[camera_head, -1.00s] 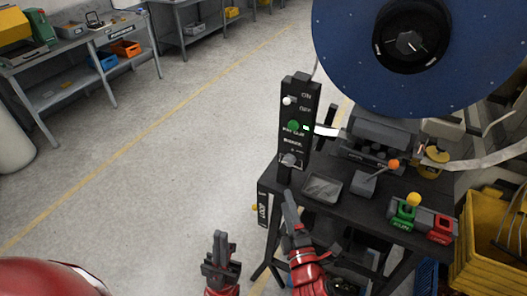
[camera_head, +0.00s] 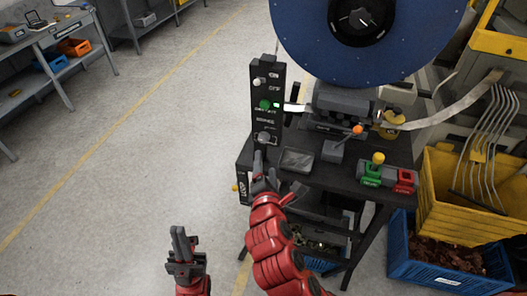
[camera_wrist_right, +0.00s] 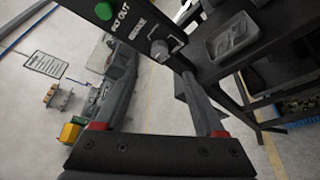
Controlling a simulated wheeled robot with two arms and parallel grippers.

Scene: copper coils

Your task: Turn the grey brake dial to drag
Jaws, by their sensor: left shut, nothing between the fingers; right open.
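The grey brake dial (camera_head: 264,137) is a small knob low on the upright black control panel (camera_head: 267,90), below a green button (camera_head: 265,104). In the right wrist view the dial (camera_wrist_right: 160,49) sits just beyond and between my fingertips; its exact setting is too small to read. My right gripper (camera_head: 258,163) is open and empty just below the dial, and its two spread fingers show in the wrist view (camera_wrist_right: 157,82). I see no contact with the dial. My left gripper (camera_head: 180,240) is shut and empty, low and away from the panel.
A dark machine table (camera_head: 325,176) carries a grey tray (camera_head: 297,160), an orange-tipped lever (camera_head: 356,131), and green and red switches (camera_head: 402,180). A large blue reel (camera_head: 309,51) hangs above. Yellow (camera_head: 440,190) and blue (camera_head: 402,255) crates stand right. Floor at left is clear.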

